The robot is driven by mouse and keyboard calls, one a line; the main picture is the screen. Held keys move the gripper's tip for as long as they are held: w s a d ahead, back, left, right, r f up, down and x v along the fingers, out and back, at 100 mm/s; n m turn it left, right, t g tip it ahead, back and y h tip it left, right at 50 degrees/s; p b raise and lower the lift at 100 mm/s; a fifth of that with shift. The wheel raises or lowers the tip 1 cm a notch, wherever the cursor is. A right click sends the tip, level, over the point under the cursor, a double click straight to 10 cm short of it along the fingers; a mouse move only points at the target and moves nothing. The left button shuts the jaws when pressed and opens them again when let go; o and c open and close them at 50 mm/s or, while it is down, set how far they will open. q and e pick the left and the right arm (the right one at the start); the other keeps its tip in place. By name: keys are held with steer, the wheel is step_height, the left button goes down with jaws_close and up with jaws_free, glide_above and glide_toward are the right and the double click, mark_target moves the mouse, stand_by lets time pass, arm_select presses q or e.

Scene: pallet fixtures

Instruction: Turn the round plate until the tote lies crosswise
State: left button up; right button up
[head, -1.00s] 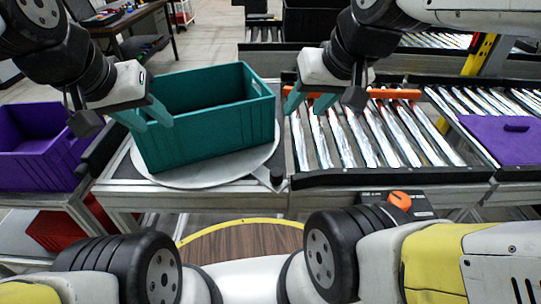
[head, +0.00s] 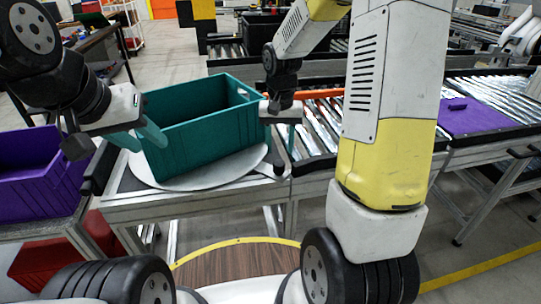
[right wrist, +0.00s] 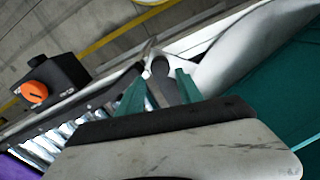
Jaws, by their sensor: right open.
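The teal tote (head: 205,132) sits on the round grey plate (head: 188,181), its long side slanting from lower left to upper right in the head view. A dark upright knob (head: 277,171) stands at the plate's right edge. My right gripper (head: 281,142) is open and empty above it, close to the tote's right end. In the right wrist view the dark knob (right wrist: 160,68) shows between and beyond the two teal fingers, and the tote (right wrist: 285,95) lies at the right. My left gripper (head: 139,140) is open by the tote's left end; whether it touches is unclear.
A purple tote (head: 40,175) stands at the left and a red one (head: 60,245) sits below it. A roller conveyor (head: 318,125) with an orange bar (head: 318,93) adjoins the plate's right side. A purple lid (head: 475,117) lies further right. An orange-button box (right wrist: 45,85) shows in the right wrist view.

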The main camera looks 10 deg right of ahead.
mark_target(279, 163)
step_height(279, 163, down, 8)
steer(key=shift+r, duration=0.1)
stand_by(0.4)
steer(key=shift+c, duration=0.4)
jaws_close()
stand_by(0.8)
